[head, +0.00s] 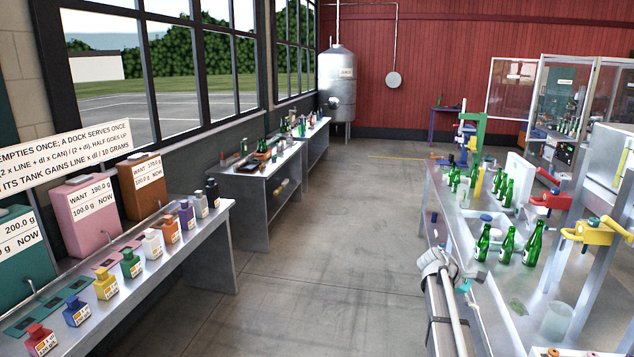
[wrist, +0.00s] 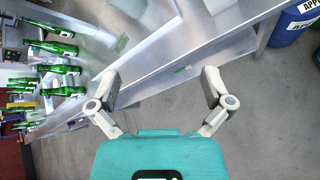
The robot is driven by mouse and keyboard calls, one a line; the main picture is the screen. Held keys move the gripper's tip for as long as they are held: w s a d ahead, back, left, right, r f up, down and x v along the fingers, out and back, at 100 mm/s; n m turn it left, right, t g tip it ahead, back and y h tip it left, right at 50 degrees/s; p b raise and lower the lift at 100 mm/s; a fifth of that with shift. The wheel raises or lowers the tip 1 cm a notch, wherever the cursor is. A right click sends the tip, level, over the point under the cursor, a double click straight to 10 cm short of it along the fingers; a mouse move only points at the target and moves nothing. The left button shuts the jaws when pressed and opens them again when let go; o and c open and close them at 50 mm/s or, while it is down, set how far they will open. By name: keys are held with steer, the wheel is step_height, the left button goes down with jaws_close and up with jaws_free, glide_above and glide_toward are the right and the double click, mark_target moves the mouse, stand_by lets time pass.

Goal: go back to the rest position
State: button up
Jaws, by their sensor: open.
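My gripper (wrist: 160,88) is open in the wrist view, its two fingers spread wide with nothing between them. Behind the gap show the metal table's edge and the grey floor. In the head view my arm reaches up from the bottom, right of the middle, beside the near edge of the right-hand metal table (head: 443,207). A little teal of my gripper shows there, but its fingers cannot be made out.
Green bottles (head: 507,243) stand on the right-hand table; they also show in the wrist view (wrist: 58,69). A blue drum (wrist: 291,25) stands beyond the table edge. The left bench (head: 180,245) holds coloured cans and tanks. The aisle floor (head: 310,230) is clear.

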steer(key=s+a+f+m+y+b, duration=0.2)
steer(key=s+a+f, duration=0.3)
steer(key=a, duration=0.5)
steer(key=s+a+f+m+t+y+b, duration=0.1)
steer(key=s+a+f+m+y, duration=0.3)
steer(key=s+a, duration=0.6)
steer(key=s+a+f+m+y+b, duration=0.3)
steer(key=s+a+f+y, duration=0.2)
steer(key=a, duration=0.6)
steer(key=shift+s+f, duration=0.5)
steer(key=shift+s, duration=0.65)
